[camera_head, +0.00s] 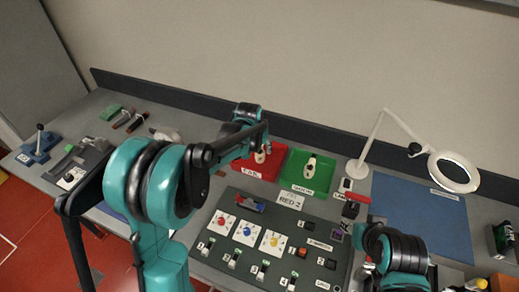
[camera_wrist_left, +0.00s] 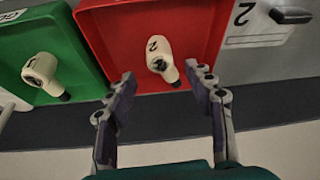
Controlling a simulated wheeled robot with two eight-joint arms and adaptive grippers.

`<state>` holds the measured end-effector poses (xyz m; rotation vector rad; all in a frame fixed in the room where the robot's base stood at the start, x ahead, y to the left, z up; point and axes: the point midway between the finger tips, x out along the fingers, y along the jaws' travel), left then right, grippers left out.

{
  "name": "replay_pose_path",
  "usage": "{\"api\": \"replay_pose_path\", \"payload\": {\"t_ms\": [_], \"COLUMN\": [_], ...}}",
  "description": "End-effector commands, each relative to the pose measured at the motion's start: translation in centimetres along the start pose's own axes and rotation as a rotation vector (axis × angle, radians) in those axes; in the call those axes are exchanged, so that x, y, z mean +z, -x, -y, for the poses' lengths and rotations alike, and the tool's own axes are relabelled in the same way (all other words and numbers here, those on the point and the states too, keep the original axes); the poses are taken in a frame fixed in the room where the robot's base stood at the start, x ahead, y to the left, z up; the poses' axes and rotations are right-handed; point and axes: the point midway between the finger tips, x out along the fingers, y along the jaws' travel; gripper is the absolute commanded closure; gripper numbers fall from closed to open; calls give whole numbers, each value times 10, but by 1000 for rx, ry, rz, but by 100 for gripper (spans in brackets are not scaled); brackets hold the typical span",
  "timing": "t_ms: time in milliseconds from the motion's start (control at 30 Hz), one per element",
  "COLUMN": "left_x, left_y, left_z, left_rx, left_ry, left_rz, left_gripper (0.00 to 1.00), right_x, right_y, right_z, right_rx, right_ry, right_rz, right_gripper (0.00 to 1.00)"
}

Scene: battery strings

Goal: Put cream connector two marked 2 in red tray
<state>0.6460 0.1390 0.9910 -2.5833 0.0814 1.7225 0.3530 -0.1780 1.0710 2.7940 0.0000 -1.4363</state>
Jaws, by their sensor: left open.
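The cream connector marked 2 (camera_wrist_left: 162,60) lies inside the red tray (camera_wrist_left: 106,22) in the left wrist view. Its dark tip points toward my gripper. The connector (camera_head: 260,156) and the red tray (camera_head: 243,167) also show in the head view, partly covered by my left arm. My left gripper (camera_wrist_left: 162,78) is open, with its fingers apart on either side of the connector's near end and nothing held between them. The right arm shows at the lower right of the head view, but its gripper is not visible.
A green tray (camera_head: 321,186) with another cream connector (camera_head: 310,165) stands beside the red tray. A card reading RED 2 (camera_head: 290,200) lies in front. A dark panel (camera_head: 235,200) with coloured connectors, a blue mat (camera_head: 420,215) and a magnifier lamp (camera_head: 455,170) are nearby.

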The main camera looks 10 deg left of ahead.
Motion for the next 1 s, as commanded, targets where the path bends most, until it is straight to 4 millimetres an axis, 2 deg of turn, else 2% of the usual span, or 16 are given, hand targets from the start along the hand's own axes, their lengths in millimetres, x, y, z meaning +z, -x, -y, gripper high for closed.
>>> {"api": "replay_pose_path", "payload": {"t_ms": [33,200,400,533,667,800,1000], "left_x": [0,0,1,12,38,76,135], "left_y": [15,45,64,84,119,155,190], "left_z": [0,0,0,3,7,12,17], "left_rx": [0,0,0,-2,-5,-10,-17], "left_ry": [0,0,0,4,12,21,35], "left_rz": [0,0,-2,-16,-44,-83,-136], "left_gripper": [47,47,47,47,47,47,47], "right_x": [-3,-8,-9,-9,-9,-9,-9], "right_y": [5,11,13,13,13,13,13], "right_z": [0,0,0,0,0,0,0], "right_rx": [0,0,0,0,0,0,0], "right_ry": [0,0,0,0,0,0,0], "right_rz": [0,0,0,0,0,0,0], "right_gripper": [60,60,60,60,60,60,60]}}
